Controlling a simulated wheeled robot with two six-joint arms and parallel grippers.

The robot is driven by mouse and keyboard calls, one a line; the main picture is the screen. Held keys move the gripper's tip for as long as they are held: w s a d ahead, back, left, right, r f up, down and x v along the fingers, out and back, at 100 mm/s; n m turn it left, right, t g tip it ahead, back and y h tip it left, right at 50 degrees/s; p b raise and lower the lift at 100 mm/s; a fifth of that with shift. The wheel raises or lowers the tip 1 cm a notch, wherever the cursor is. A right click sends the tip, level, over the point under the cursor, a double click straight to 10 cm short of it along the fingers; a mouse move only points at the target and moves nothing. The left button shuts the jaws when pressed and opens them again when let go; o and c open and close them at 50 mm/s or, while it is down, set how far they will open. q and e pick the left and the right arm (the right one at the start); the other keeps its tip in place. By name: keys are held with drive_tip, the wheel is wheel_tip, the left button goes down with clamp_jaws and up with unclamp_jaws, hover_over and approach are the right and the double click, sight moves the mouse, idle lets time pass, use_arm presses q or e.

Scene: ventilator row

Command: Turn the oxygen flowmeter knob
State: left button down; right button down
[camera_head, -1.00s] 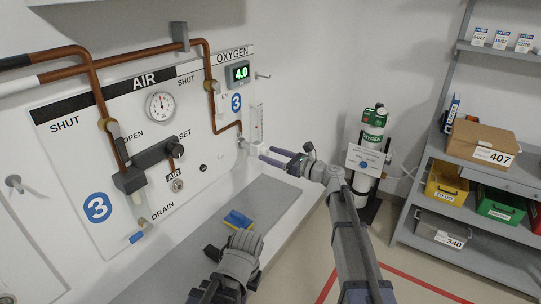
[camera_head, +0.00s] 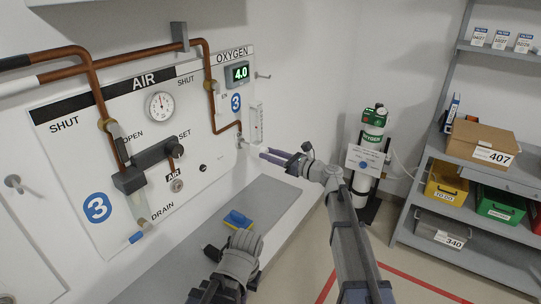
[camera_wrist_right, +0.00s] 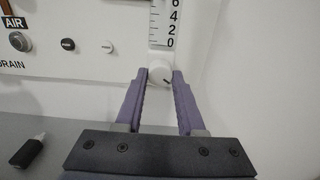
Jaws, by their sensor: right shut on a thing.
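The oxygen flowmeter (camera_head: 256,124) is a clear vertical tube with a scale on the right end of the wall panel. Its white knob (camera_wrist_right: 160,73) sits below the scale in the right wrist view. My right gripper (camera_head: 264,153) reaches the flowmeter's foot. Its purple fingers (camera_wrist_right: 158,80) are shut on the knob, one on each side. In the head view the knob is mostly hidden by the fingers. The green oxygen display (camera_head: 240,73) reads 4.0. My left arm is low in the middle of the head view; its finger opening cannot be made out.
A grey ledge (camera_head: 183,262) runs below the panel. Copper pipes (camera_head: 211,88) and an air gauge (camera_head: 160,106) are left of the flowmeter. A green-topped oxygen cylinder (camera_head: 374,117) stands to the right, near a shelf rack (camera_head: 415,217).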

drive_tip(key=shift+n, duration=0.6)
drive_tip(key=c, duration=0.5)
unclamp_jaws()
drive_tip(key=shift+v, duration=3.95)
